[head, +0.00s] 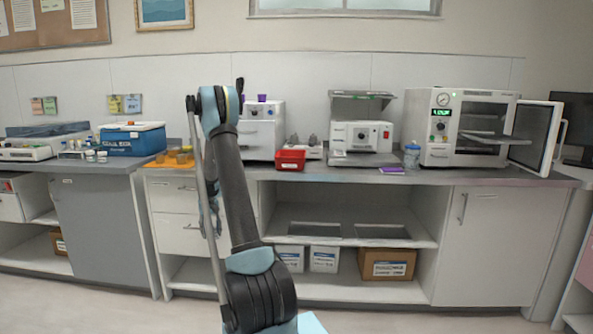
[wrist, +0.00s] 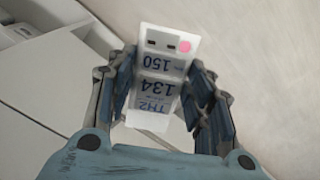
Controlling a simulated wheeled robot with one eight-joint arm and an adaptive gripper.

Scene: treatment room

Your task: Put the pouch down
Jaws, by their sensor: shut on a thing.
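The pouch (wrist: 162,72) shows in the wrist view as a white, flat packet with blue print and a pink dot near its upper right corner. My gripper (wrist: 163,85) is shut on it, with one finger on each side. The pouch is slightly tilted in the picture. A pale floor or wall surface and white cabinet-like edges are behind it. In the head view my arm stands in front of the counter; I cannot make out the pouch there.
The counter (head: 342,174) carries a red bin (head: 290,160), a blue-lidded jar (head: 411,156), a white device (head: 360,138) and a sterilizer (head: 458,128) with its door (head: 536,138) open to the right. A blue cooler box (head: 132,140) stands at left. Cardboard box (head: 387,264) sits on the lower shelf.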

